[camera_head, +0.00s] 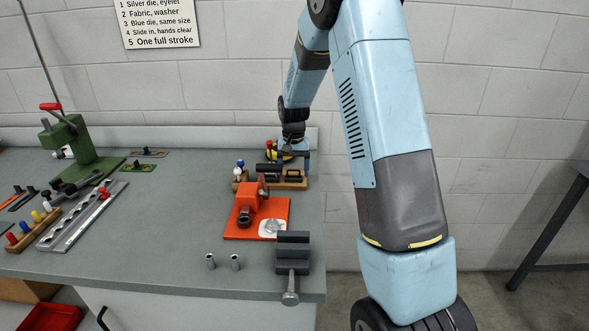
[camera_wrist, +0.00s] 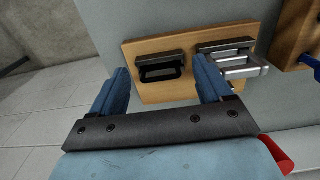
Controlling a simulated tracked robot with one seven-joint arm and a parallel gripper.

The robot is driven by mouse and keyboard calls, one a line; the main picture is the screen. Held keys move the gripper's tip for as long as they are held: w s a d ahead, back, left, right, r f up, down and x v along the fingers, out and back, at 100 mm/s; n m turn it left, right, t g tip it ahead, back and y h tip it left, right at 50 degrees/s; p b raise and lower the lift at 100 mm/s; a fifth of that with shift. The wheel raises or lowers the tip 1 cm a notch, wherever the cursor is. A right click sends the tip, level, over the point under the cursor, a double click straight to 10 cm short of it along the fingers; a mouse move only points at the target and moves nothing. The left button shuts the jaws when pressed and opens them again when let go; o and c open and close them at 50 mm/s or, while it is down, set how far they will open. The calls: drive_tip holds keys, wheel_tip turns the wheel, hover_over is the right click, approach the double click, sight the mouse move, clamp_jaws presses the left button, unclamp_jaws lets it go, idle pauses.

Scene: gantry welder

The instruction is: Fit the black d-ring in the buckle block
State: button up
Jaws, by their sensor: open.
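The black d-ring (camera_wrist: 160,71) sits on a wooden board (camera_wrist: 148,94) in the wrist view, its upper side against a dark bar. My gripper (camera_wrist: 161,66) is open, with one blue finger to each side of the d-ring and nothing held. Whether the fingers reach down to the d-ring's level I cannot tell. In the head view my gripper (camera_head: 292,158) is at the wooden board (camera_head: 290,187) near the bench's right edge. No part is clearly marked as the buckle block; a dark slotted block (camera_head: 293,253) with a round knob stands at the front right corner.
Another wooden holder (camera_wrist: 293,40) is close on the right. Two small metal cylinders (camera_head: 211,261) stand near the front edge. Bare floor lies right of the bench.

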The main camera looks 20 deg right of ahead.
wheel_tip(320, 180, up, 13)
drive_tip(key=s+r+t, duration=0.1)
drive_tip(key=s+r, duration=0.7)
drive_tip(key=s+r+n+t, duration=0.1)
drive_tip(key=s+r+t, duration=0.1)
drive_tip(key=s, duration=1.2)
drive_tip(key=s+r+n+t, duration=0.2)
drive_tip(key=s, duration=1.2)
drive_tip(key=shift+s+d+n+t, duration=0.25)
drive_tip(key=shift+s+n+t, duration=0.05)
drive_tip(key=shift+s, duration=0.1)
idle(0.8)
